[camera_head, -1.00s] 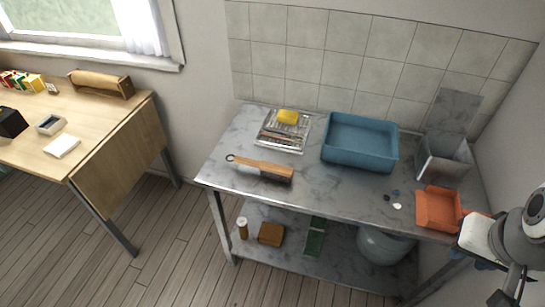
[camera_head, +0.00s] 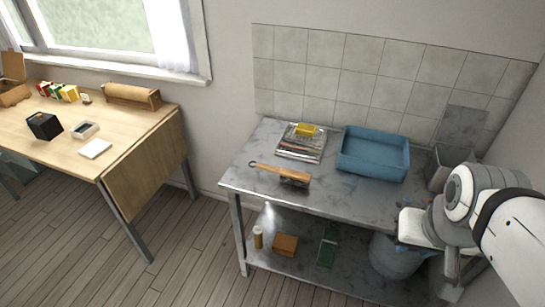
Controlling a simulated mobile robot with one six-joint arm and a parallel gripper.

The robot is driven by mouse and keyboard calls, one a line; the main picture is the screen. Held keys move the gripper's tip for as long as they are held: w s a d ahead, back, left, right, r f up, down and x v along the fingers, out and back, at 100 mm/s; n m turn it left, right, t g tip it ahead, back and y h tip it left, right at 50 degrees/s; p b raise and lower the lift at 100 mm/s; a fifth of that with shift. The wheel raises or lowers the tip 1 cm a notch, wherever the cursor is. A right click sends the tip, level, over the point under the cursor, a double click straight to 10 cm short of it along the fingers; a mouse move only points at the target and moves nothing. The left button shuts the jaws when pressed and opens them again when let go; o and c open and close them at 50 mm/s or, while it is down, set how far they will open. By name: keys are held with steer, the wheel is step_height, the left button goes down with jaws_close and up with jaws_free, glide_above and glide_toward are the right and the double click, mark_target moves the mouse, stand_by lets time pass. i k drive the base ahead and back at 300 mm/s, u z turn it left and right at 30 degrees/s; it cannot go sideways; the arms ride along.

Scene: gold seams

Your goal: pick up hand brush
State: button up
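The hand brush (camera_head: 279,174) lies on the marble-look top of the metal table (camera_head: 330,205), near its front left edge. It has a wooden body and a handle with a dark ring at the left end; dark bristles show at its right end. My arm reaches in from the right side of the view. My gripper (camera_head: 408,240) is by the table's front right edge, well to the right of the brush and apart from it. Its fingers are small and partly hidden, so their opening cannot be made out.
A grey bin (camera_head: 440,165) is at the back right. The lower shelf (camera_head: 300,270) holds several items. A wooden desk (camera_head: 145,155) stands left; floor between is clear.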

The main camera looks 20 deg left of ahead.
mark_target(301, 179)
steer(key=u, duration=0.65)
steer(key=i, duration=0.55)
steer(key=z, duration=1.65)
steer(key=k, duration=0.4)
steer(key=z, duration=0.05)
steer(key=i, duration=0.45)
steer(key=z, duration=0.05)
